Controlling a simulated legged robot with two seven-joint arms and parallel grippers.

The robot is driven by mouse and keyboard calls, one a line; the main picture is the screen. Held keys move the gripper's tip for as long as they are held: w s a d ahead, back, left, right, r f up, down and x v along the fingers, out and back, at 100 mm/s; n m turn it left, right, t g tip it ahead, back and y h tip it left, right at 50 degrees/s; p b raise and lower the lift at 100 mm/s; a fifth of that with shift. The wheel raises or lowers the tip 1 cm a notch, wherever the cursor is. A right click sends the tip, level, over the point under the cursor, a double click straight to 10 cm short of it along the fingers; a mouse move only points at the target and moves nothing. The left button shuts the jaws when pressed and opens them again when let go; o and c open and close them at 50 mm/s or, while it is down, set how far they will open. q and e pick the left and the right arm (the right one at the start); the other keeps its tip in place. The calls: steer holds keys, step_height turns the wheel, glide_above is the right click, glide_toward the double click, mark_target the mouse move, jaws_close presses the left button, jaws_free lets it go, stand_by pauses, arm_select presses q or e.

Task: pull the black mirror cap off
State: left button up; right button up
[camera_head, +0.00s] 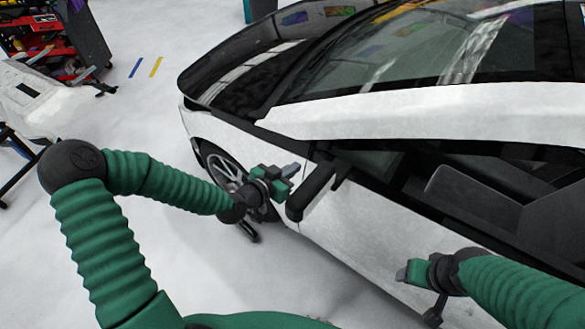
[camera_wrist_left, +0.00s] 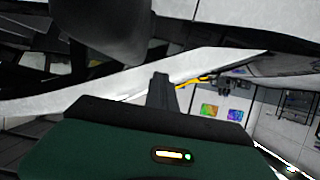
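The black mirror cap (camera_head: 308,192) is on the side mirror of the white car door, in the middle of the head view. My left gripper (camera_head: 291,170) is just left of the mirror and apart from it. Its fingers look closed together, with nothing between them. In the left wrist view the fingers (camera_wrist_left: 160,91) show as one narrow dark bar, and a large dark rounded shape, which looks like the mirror (camera_wrist_left: 108,32), is at the upper left. My right gripper (camera_head: 403,272) is low beside the door, away from the mirror; its finger opening is too small to tell.
The white car door (camera_head: 350,225) and its open window frame lie behind the mirror. The front wheel (camera_head: 226,172) is behind my left wrist. The pale floor (camera_head: 185,270) left of the car is clear. A red tool cart (camera_head: 45,45) stands far off at the upper left.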

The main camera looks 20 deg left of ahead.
arm_select(q)
steer(key=o, duration=1)
steer(key=shift+d, duration=0.45)
steer(key=shift+c, duration=0.2)
steer(key=o, duration=0.5)
steer(key=shift+o, duration=0.3)
steer(key=shift+a, duration=0.35)
